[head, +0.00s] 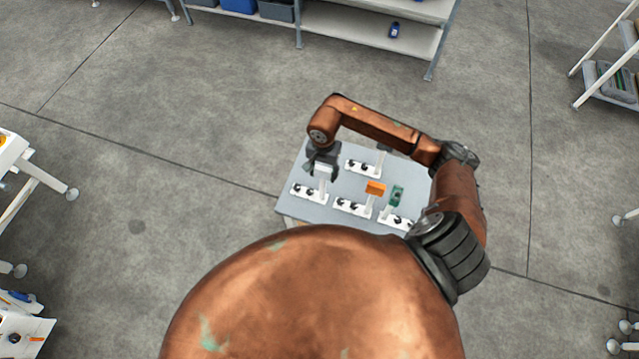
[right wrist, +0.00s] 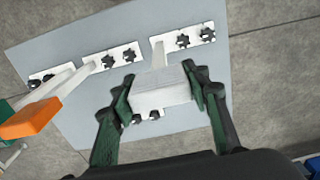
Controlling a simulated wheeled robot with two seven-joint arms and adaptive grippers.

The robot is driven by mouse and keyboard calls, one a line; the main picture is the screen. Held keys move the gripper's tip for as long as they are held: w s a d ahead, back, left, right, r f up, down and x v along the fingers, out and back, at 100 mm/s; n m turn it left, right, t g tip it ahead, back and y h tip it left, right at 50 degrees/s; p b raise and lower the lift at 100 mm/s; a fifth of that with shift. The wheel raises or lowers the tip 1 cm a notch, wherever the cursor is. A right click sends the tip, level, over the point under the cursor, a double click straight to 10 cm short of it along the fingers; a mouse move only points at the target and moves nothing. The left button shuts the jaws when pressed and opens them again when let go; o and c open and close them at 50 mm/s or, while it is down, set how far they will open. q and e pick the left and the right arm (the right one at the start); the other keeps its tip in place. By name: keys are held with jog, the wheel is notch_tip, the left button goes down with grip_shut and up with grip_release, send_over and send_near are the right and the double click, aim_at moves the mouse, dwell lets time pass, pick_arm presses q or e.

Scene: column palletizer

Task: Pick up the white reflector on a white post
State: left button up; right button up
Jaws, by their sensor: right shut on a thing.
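The white reflector (head: 323,170) is a pale block on top of a white post (head: 322,187). The post runs down to a white base strip with black knobs (head: 304,192) at the left of the grey table. My right gripper (head: 322,161) comes from above and is shut on the reflector. In the right wrist view the reflector (right wrist: 165,95) sits between the green-padded fingers (right wrist: 166,92), and its post (right wrist: 158,53) leads to the knobbed strip (right wrist: 190,40). I cannot tell whether the post is lifted. My left gripper is not in view.
An orange reflector (head: 375,188) and a green one (head: 397,195) stand on posts to the right on the same table (head: 335,213). Another knobbed strip (head: 358,166) lies behind. A shelf (head: 345,22) stands beyond open floor.

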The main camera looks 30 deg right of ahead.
grip_shut()
dwell(0.4)
